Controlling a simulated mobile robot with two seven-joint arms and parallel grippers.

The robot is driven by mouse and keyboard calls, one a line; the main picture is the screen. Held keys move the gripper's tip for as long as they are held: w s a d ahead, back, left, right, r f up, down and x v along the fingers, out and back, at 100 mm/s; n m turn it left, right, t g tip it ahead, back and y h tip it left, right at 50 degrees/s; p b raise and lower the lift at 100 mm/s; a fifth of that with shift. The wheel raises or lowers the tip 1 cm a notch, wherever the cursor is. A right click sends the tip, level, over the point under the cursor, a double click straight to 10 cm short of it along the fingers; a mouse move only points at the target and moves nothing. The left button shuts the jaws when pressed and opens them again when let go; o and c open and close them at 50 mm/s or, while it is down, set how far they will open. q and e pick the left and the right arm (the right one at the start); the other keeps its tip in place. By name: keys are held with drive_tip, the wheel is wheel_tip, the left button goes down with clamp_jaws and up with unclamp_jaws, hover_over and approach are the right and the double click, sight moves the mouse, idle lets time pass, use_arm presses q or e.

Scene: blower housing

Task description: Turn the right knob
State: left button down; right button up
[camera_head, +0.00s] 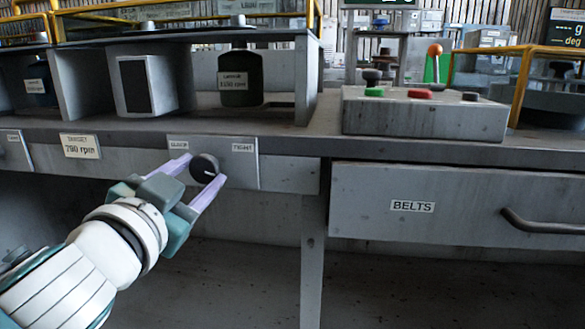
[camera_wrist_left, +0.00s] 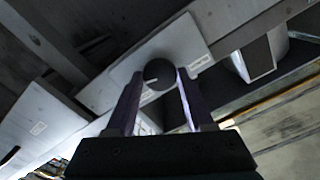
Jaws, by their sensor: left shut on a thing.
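The right knob (camera_head: 204,168) is a dark round knob with a white pointer line. It sits on a grey plate (camera_head: 243,170) on the bench's front edge, with a label at each upper corner; the right one appears to read "TIGHT". My left gripper (camera_head: 197,176) has its two pale purple fingers on either side of the knob, shut on it. The left wrist view shows the knob (camera_wrist_left: 159,74) between the fingertips, its pointer line visible. My right gripper is in neither view.
A "TARGET 780 rpm" label (camera_head: 80,146) is left of the plate. A control box (camera_head: 425,115) with green and red buttons stands on the bench at right. Below it is a "BELTS" drawer (camera_head: 460,205) with a protruding handle (camera_head: 540,224). The space under the bench looks open.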

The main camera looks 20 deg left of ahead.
use_arm(q)
drive_tip(key=shift+m, duration=0.6)
drive_tip(key=shift+c, duration=1.4)
unclamp_jaws()
drive_tip(key=v, duration=1)
drive_tip(key=shift+w+r, duration=0.1)
